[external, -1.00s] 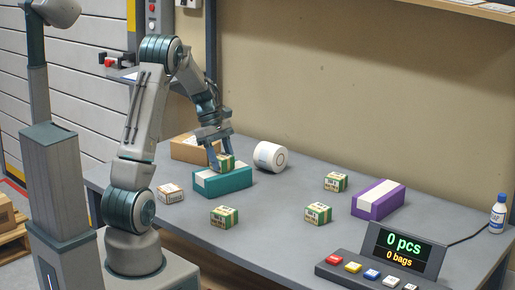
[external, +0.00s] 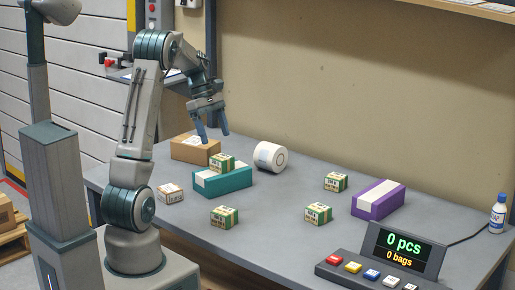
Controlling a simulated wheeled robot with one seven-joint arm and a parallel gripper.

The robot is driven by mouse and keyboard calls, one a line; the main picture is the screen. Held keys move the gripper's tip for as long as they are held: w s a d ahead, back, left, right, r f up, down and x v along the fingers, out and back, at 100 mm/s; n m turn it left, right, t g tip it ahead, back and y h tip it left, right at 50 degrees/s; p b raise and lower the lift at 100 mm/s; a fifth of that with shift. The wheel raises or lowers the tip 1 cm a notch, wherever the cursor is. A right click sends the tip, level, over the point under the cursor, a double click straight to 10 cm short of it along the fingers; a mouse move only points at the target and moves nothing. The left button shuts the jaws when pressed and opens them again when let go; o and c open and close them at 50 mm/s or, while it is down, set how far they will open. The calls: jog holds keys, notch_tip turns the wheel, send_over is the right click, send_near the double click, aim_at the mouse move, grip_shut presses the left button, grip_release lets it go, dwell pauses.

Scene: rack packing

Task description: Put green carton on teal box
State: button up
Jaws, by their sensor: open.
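A green carton (external: 222,163) with a pale label rests on top of the teal box (external: 222,183), which has a white strip along its top. Three other green cartons stand on the table: one in front (external: 224,217), one at the front centre (external: 318,213) and one further back (external: 335,182). My gripper (external: 215,138) is open and empty. It hangs above the carton on the teal box, apart from it.
A brown box (external: 194,150) stands behind the teal box, and a small brown carton (external: 170,194) is to its left. A white roll (external: 270,156) and a purple box (external: 378,200) stand to the right. A button console (external: 375,275) and a bottle (external: 497,218) are at the right. The mid-table is largely clear.

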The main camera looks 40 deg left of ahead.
jog(key=s+d+r+m+y, duration=0.2)
jog(key=s+d+r+m, duration=0.3)
jog(key=s+d+m, duration=0.4)
jog(key=s+d+f+m+t+y, duration=0.1)
jog(key=s+d+f+m, duration=0.1)
jog(key=s, duration=0.4)
jog(key=s+d+f+m+t+y, duration=0.1)
jog(key=s+d+m, duration=0.3)
jog(key=s+m, duration=0.2)
jog(key=shift+s+f+m+t+y, duration=0.25)
jog(key=shift+f+m+t+y, duration=0.1)
jog(key=shift+m, duration=0.25)
